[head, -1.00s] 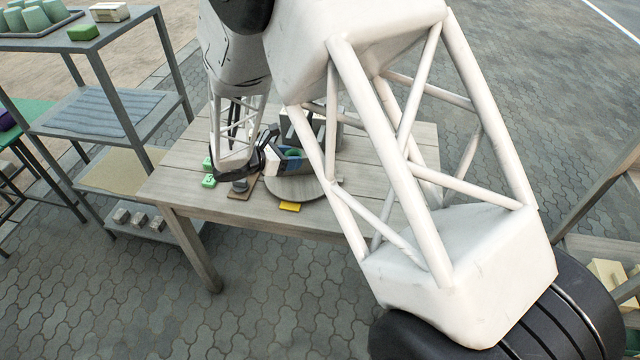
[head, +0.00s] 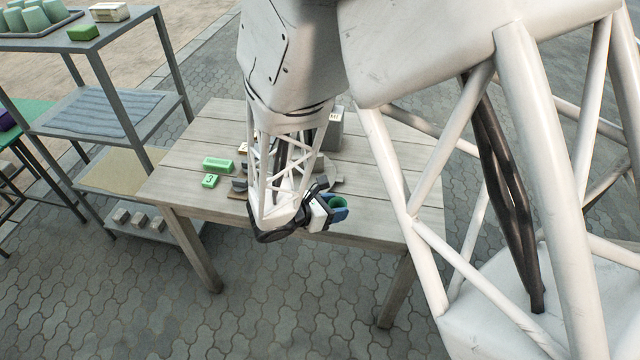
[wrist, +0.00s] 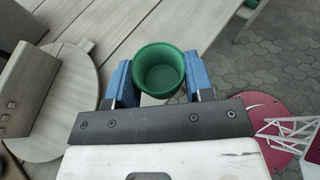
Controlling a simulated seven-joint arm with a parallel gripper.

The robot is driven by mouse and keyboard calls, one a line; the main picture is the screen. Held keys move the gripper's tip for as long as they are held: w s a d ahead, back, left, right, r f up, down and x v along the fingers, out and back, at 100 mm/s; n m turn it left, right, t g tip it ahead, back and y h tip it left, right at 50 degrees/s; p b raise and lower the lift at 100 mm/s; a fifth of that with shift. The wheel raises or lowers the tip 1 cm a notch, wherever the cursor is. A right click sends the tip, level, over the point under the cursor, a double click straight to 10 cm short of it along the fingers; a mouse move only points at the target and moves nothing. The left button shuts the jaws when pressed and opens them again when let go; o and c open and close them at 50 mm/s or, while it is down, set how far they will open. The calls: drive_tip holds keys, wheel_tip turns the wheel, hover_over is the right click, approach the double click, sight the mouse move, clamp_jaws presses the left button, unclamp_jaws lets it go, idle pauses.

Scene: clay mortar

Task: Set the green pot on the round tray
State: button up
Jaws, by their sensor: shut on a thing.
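The green pot (wrist: 159,72) is upright between the blue fingers of my gripper (wrist: 158,84) in the wrist view, its open mouth facing the camera. My gripper is shut on it. In the head view the pot (head: 338,203) is held by my gripper (head: 328,211) near the table's front edge, with its underside hidden. The round tray (wrist: 78,72) is a flat wooden disc with a small handle, left of the pot and apart from it in the wrist view. In the head view my arm hides most of the tray.
The wooden table (head: 385,205) has clear room at its right. Green blocks (head: 217,164) lie at its left, and a grey box (head: 331,132) stands at the back. A wooden block (wrist: 25,90) overlaps the tray in the wrist view. A shelf unit (head: 100,110) stands left.

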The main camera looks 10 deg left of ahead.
drive_tip(key=shift+w, duration=0.15)
drive_tip(key=w+a, duration=0.2)
drive_tip(key=w, duration=0.2)
drive_tip(key=w+a+f, duration=0.1)
drive_tip(key=w+a, duration=0.2)
drive_tip(key=w, duration=0.2)
drive_tip(key=w+a, duration=0.2)
drive_tip(key=w, duration=0.3)
drive_tip(key=shift+a+f, duration=0.2)
drive_tip(key=shift+f, duration=0.05)
drive_tip(key=shift+f, duration=1.75)
drive_tip(key=shift+f, duration=0.2)
drive_tip(key=o, duration=0.6)
drive_tip(key=shift+r, duration=0.1)
drive_tip(key=shift+v, duration=6)
drive_tip(key=shift+r, duration=0.15)
